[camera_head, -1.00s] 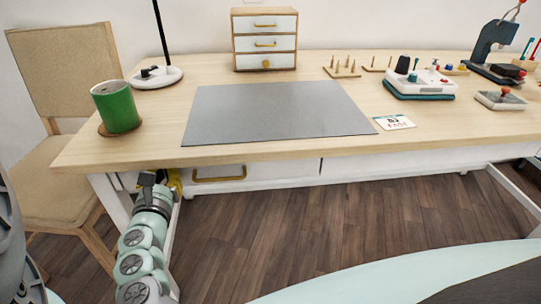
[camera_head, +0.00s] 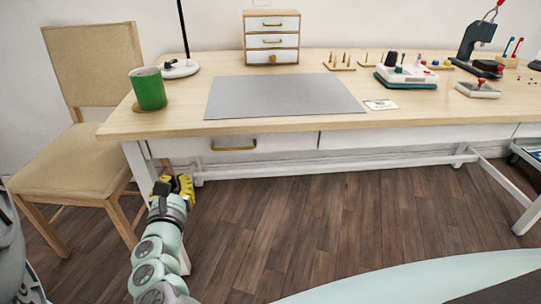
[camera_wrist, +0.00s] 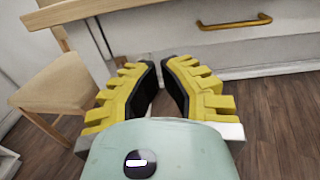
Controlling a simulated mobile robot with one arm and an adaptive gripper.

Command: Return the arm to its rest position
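My gripper (camera_head: 176,184) has yellow ribbed fingers with black pads. In the head view it is low, in front of the desk's left end, below the tabletop and near the white left leg. In the wrist view my gripper (camera_wrist: 160,66) points toward the white drawer front, with a gap between its fingers and nothing held. The fingers look apart from the desk. My pale green arm reaches up to it from the bottom of the head view.
The wooden desk (camera_head: 180,121) has a drawer with a brass handle (camera_head: 234,147), also seen in the wrist view (camera_wrist: 236,23). A beige chair (camera_head: 78,170) stands close on the left. A green mug (camera_head: 150,90) sits near the desk's left edge. Wooden floor (camera_head: 330,215) in front is clear.

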